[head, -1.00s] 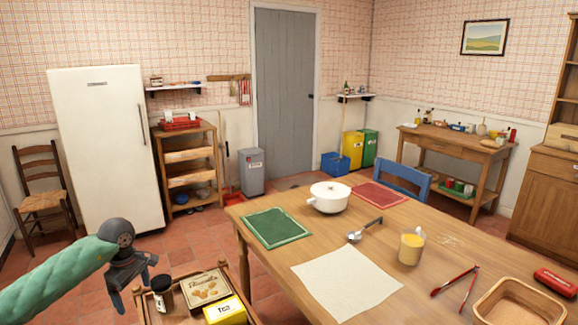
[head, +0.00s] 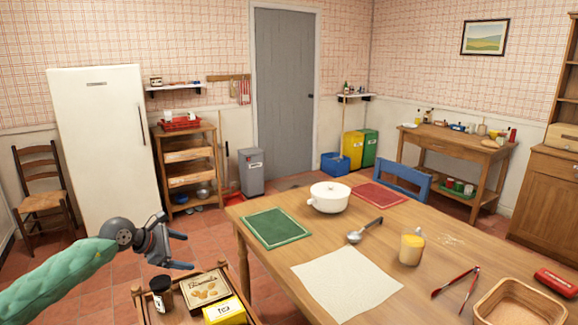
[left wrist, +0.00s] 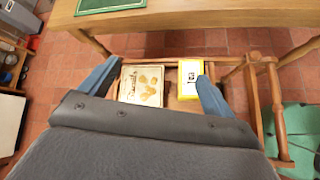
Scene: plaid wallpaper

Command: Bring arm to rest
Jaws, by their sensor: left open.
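My left gripper (head: 178,250) is in the head view at the lower left, on the green-sleeved arm. It is open and empty, raised above the floor near the small wooden cart. In the left wrist view, its two blue-grey fingers (left wrist: 152,88) are spread apart, with the cart's biscuit box (left wrist: 142,85) and yellow tea box (left wrist: 190,78) showing beyond and between them. Nothing is between the fingertips at close range. My right gripper is not in view.
The wooden cart (head: 187,315) holds a dark jar (head: 161,293), the biscuit box and the tea box. The large table (head: 262,263) bears a white pot (head: 329,197), a ladle (head: 364,231), a glass (head: 411,248) and red tongs (head: 455,284). Open floor lies beyond the gripper.

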